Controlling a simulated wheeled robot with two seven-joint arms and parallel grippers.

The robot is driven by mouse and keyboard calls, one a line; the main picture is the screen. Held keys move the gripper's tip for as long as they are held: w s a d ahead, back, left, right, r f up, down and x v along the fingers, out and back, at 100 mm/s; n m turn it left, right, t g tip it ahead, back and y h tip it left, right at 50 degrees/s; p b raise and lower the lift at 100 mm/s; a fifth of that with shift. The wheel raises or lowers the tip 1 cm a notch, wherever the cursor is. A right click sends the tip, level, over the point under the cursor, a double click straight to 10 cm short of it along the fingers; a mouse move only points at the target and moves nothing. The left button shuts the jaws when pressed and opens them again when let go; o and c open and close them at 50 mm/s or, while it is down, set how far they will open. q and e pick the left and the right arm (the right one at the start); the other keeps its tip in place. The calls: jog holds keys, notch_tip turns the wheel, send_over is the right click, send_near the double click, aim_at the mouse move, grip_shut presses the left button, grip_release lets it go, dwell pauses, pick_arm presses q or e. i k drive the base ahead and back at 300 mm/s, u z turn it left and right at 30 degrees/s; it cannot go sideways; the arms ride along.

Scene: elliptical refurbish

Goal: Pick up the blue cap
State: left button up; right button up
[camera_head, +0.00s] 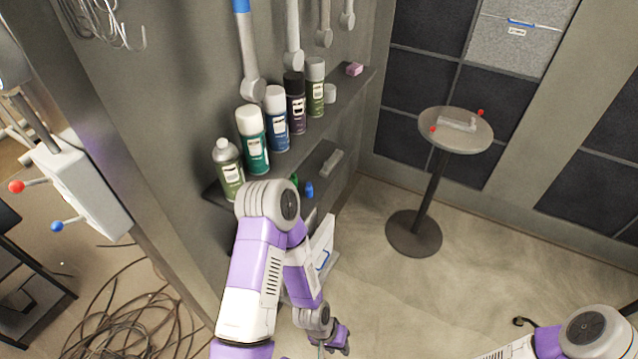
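A small blue cap (309,189) stands on the lower wall shelf, beside a small green object (294,179) that is partly hidden by my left arm. My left gripper (340,345) is low at the bottom edge of the view, well below and in front of the shelf, apart from the cap. It is small and partly cut off, so I cannot tell whether its fingers are open or shut. My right arm enters at the bottom right corner, and its gripper is out of view.
The upper shelf (355,90) holds several spray cans (253,140) and a pink block (354,69), above the cap. A grey block (331,163) lies on the lower shelf. A round table (470,135) stands at right. The floor (400,300) between is clear.

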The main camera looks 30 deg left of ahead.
aim_at(309, 189)
jog(key=k, duration=0.45)
jog(key=z, duration=0.6)
jog(key=i, duration=0.6)
jog(key=u, duration=1.25)
